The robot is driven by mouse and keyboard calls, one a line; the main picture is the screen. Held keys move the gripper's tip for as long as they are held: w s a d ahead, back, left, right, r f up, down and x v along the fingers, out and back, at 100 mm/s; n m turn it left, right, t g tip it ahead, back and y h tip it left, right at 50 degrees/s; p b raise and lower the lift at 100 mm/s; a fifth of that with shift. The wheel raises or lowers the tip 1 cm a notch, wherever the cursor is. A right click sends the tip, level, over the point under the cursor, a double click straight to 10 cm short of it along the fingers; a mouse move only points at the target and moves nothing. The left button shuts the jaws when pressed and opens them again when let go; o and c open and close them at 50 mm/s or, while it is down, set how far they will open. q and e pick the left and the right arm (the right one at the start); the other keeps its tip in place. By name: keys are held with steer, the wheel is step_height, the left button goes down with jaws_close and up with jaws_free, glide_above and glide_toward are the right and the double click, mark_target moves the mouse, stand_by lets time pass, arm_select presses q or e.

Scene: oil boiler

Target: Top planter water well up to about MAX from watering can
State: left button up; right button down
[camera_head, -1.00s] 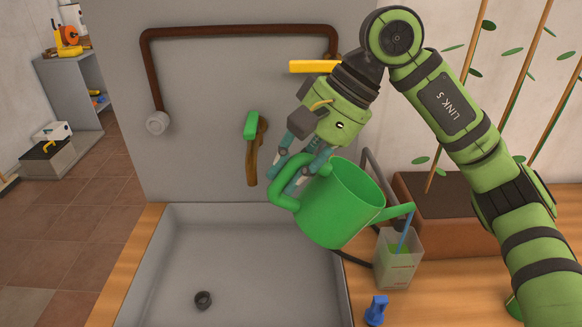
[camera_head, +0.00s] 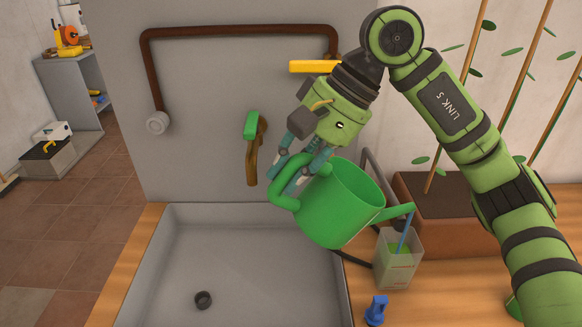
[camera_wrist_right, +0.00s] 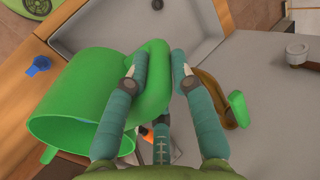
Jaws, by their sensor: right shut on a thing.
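My right gripper (camera_head: 289,178) is shut on the can's handle; the handle also shows between the fingers in the right wrist view (camera_wrist_right: 153,88). I cannot make out the MAX mark or the exact water level. My left gripper is not in view.
A grey sink (camera_head: 240,255) lies left of the well. A tap with a green handle (camera_head: 251,125) is on the wall behind. A brown planter box (camera_head: 440,222) with canes stands right of the well. A blue piece (camera_head: 376,310) is on the counter in front.

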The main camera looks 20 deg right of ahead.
steer(key=shift+d+r, duration=0.1)
steer(key=shift+r, duration=0.1)
stand_by(0.3)
steer(key=shift+d+r+y, duration=0.25)
steer(key=shift+r+y, duration=0.15)
steer(key=shift+r, duration=0.15)
stand_by(1.4)
